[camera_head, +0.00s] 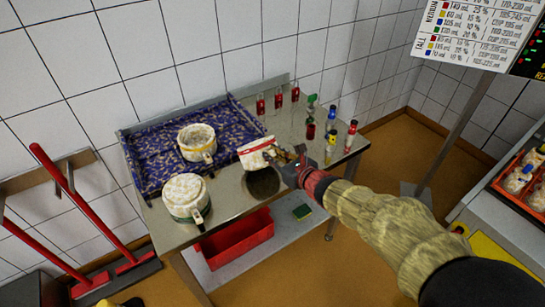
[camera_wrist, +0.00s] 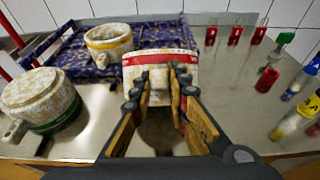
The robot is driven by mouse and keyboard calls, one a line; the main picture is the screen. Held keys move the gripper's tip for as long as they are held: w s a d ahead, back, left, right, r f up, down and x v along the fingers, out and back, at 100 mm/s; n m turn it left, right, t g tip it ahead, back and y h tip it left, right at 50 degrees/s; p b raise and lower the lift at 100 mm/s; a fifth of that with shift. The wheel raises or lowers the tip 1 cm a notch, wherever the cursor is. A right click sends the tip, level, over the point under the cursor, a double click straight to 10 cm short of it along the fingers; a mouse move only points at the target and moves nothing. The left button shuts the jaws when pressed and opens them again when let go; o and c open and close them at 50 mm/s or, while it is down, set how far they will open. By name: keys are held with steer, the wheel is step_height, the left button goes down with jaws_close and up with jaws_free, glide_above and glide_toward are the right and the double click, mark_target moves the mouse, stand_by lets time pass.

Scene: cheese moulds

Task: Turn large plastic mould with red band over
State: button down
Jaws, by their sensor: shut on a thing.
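The large white plastic mould with the red band (camera_head: 256,158) is tilted at the front right of the blue patterned tray. In the wrist view the mould (camera_wrist: 159,72) sits at the fingertips, its red band running across its upper part. My gripper (camera_head: 291,160) is shut on its near side; in the wrist view the fingers (camera_wrist: 160,88) reach either side of a part that they largely hide. The mould appears raised off the steel table, though its lowest edge is hard to make out.
A yellow-banded mould (camera_head: 197,143) stands on the blue tray (camera_head: 150,151). A green-banded mould (camera_head: 186,197) stands on the steel table (camera_head: 228,197) at front left. A dark round patch (camera_head: 263,183) lies below the held mould. Several red vials and coloured bottles (camera_head: 331,116) stand at right.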

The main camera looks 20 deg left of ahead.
steer(key=shift+s+d+f+t+y+b, duration=0.1)
steer(key=shift+d+f+t+y+b, duration=0.25)
steer(key=shift+b, duration=2.25)
steer(key=shift+a+f, duration=0.1)
steer(key=shift+a, duration=0.05)
steer(key=c, duration=1.7)
jaws_free()
steer(key=shift+o, duration=0.2)
steer(key=shift+f, duration=0.1)
steer(key=f+b+v, duration=0.1)
steer(key=v, duration=0.6)
steer(key=shift+s+f, duration=0.2)
steer(key=shift+f, duration=0.05)
steer(key=shift+r, duration=0.1)
step_height(320, 180, up, 6)
steer(key=shift+f+p, duration=0.1)
steer(key=shift+p, duration=1.05)
